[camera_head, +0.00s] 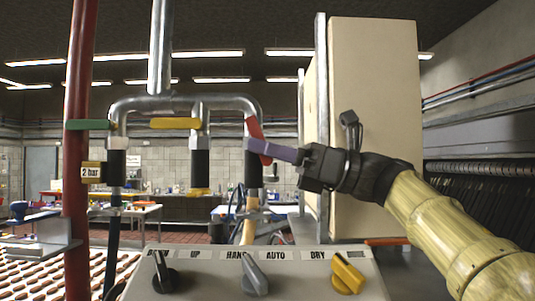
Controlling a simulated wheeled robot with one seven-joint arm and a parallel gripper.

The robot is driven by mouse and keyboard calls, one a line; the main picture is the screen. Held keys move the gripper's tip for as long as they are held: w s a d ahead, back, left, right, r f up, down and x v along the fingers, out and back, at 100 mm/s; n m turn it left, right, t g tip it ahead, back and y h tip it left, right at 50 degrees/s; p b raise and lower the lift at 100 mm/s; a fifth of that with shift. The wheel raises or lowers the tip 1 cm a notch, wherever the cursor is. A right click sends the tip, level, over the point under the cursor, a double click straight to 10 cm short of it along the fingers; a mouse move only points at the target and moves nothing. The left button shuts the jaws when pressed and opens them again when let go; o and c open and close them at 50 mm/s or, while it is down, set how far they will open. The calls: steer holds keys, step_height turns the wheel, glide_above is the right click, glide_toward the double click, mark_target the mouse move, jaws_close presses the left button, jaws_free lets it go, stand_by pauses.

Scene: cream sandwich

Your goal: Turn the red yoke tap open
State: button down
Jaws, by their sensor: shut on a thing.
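The red yoke tap handle (255,128) is on the rightmost of the three vertical pipe branches. It slants, its upper end to the left and its lower end towards my gripper. My gripper (264,149) reaches in from the right, its purple fingers shut on the lower part of the red handle. The fingers hide part of the handle and of the valve behind it. A black sleeve (254,170) hangs below the tap, with a tan hose (249,228) under it.
A green handle (88,125) and a yellow handle (175,123) lie level on the other branches. A control panel (205,277) with knobs stands in front below. A tall beige cabinet (375,80) is behind my arm. A red post (77,190) stands at left.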

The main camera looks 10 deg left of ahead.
steer(key=c, duration=1.6)
jaws_free()
steer(key=shift+d+r+p, duration=0.1)
steer(key=shift+r+p, duration=0.15)
steer(key=shift+p, duration=0.55)
steer(key=shift+r+h+p, duration=0.1)
steer(key=shift+h+p, duration=0.2)
steer(key=shift+p, duration=0.15)
steer(key=p, duration=0.1)
steer(key=h+p, duration=0.1)
steer(key=shift+d+r+t+p, duration=0.2)
steer(key=shift+d+t+p, duration=0.1)
steer(key=shift+p, duration=0.1)
steer(key=h+p, duration=0.1)
steer(key=p, duration=0.1)
steer(key=h+p, duration=0.1)
steer(key=p, duration=0.2)
steer(key=h+p, duration=0.1)
steer(key=p, duration=0.2)
steer(key=shift+w+d+r+t, duration=0.2)
steer(key=shift+d+r+t, duration=0.15)
steer(key=shift+r+t, duration=0.05)
steer(key=h+p, duration=0.1)
steer(key=p, duration=0.1)
steer(key=h+p, duration=0.1)
steer(key=p, duration=0.2)
steer(key=shift+d+r+p, duration=0.2)
steer(key=shift+r+p, duration=0.15)
